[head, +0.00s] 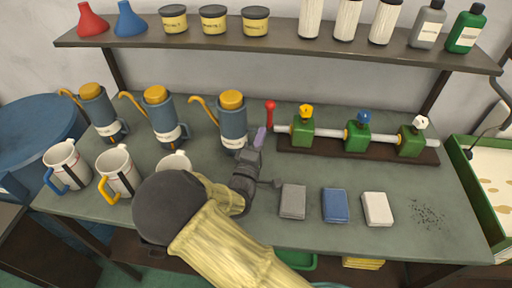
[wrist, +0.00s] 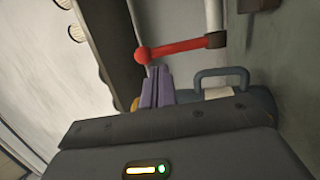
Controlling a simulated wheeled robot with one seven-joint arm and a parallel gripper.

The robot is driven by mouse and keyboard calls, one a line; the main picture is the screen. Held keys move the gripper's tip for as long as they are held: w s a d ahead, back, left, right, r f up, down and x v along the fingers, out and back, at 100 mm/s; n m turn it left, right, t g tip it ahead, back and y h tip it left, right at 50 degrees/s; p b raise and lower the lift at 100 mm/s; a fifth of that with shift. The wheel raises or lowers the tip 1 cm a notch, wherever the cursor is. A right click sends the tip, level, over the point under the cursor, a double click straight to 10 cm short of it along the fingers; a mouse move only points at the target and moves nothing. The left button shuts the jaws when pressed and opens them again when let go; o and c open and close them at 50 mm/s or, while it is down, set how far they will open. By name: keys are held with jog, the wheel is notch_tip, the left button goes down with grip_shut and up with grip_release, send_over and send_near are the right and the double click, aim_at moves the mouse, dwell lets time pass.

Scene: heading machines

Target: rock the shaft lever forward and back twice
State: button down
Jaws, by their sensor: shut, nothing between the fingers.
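The shaft lever is red with a ball knob and stands upright (head: 270,115) at the left end of a pale shaft in the head view. In the wrist view the lever (wrist: 182,48) lies across the upper middle, with its knob at the left. My gripper (head: 260,137) is just left of and below the lever in the head view. Its purple fingers (wrist: 157,88) are shut and empty, their tips close to the knob in the wrist view. Whether they touch the lever I cannot tell. The shaft (head: 330,132) runs through green valve blocks on a brown base.
Green blocks with yellow (head: 306,111), blue (head: 364,117) and white (head: 421,122) knobs stand right of the lever. A blue pot (head: 232,115) stands close left of my gripper. Grey, blue and white pads (head: 293,202) lie in front. A shelf (head: 280,48) hangs above.

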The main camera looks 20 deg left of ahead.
aim_at(269, 113)
jog(key=p+x, duration=0.1)
jog(key=x, duration=0.4)
jog(key=shift+w, duration=0.3)
jog(key=shift+a+r, duration=0.1)
jog(key=shift+r, duration=0.05)
